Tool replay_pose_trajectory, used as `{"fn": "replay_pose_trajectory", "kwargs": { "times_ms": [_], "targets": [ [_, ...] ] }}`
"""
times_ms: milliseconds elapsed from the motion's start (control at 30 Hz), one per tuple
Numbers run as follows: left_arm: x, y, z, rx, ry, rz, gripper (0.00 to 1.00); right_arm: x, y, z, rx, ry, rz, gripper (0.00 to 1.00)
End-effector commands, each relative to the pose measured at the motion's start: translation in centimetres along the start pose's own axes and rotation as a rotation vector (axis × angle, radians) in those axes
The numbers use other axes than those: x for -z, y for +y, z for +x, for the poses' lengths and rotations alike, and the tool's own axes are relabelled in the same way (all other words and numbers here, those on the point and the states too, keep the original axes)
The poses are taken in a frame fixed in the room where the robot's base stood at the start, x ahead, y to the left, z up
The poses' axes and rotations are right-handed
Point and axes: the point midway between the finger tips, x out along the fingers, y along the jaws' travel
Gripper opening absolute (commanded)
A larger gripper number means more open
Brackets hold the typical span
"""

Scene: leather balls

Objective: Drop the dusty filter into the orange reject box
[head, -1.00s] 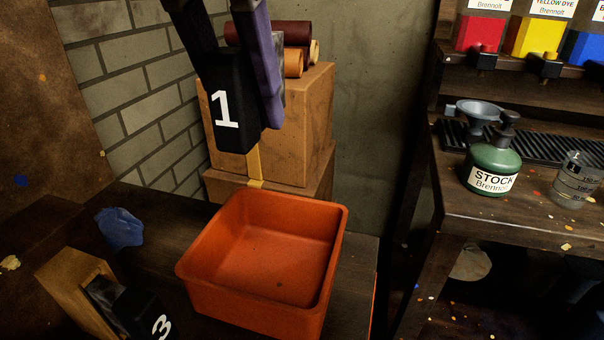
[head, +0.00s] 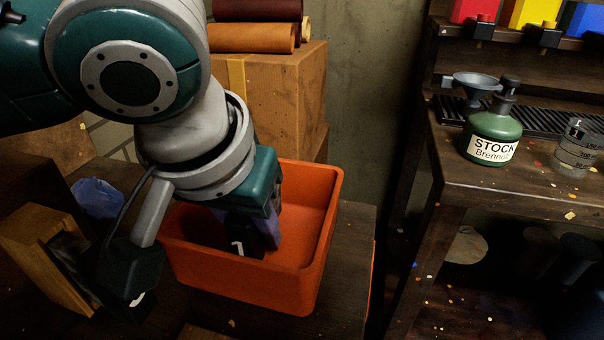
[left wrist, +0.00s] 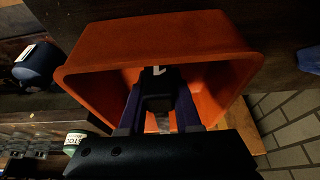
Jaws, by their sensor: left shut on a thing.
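The orange reject box (head: 325,245) stands on the dark bench, open at the top; its near wall also shows in the left wrist view (left wrist: 150,40). My left gripper (head: 258,238) points down into the box. Its purple fingers are shut on a black filter (head: 238,228) with a white 1 on it. The left wrist view shows the filter (left wrist: 158,92) between both fingers, within the box's opening. I cannot tell whether its lower end touches the box floor, and no dust can be made out on it. My right gripper is not in view.
A wooden holder (head: 45,260) and a crumpled blue cloth (head: 97,197) lie left of the box. A cardboard box (head: 285,95) with leather rolls (head: 252,38) stands behind. A workbench with a green stock bottle (head: 490,138) is at the right.

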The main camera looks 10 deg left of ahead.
Motion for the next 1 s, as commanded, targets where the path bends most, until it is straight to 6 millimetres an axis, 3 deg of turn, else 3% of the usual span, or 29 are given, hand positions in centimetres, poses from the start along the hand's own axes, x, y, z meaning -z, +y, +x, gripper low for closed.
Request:
{"fn": "replay_pose_trajectory", "kwargs": {
  "times_ms": [100,433,467,700,1000],
  "targets": [
    [-0.38,0.03,0.88,-0.001,0.001,0.001,0.0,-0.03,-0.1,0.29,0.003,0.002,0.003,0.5],
    [-0.48,0.07,1.07,-0.002,-0.001,0.0,0.0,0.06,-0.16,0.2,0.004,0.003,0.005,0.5],
    [-0.51,0.07,1.12,-0.002,-0.001,0.0,0.33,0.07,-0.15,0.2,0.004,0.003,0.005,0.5],
    [-0.46,0.05,1.07,-0.001,0.0,0.0,0.6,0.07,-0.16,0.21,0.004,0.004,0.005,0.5],
    [-0.32,0.03,0.85,-0.001,0.002,0.001,0.62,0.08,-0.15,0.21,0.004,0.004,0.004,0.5]
  ]
}}
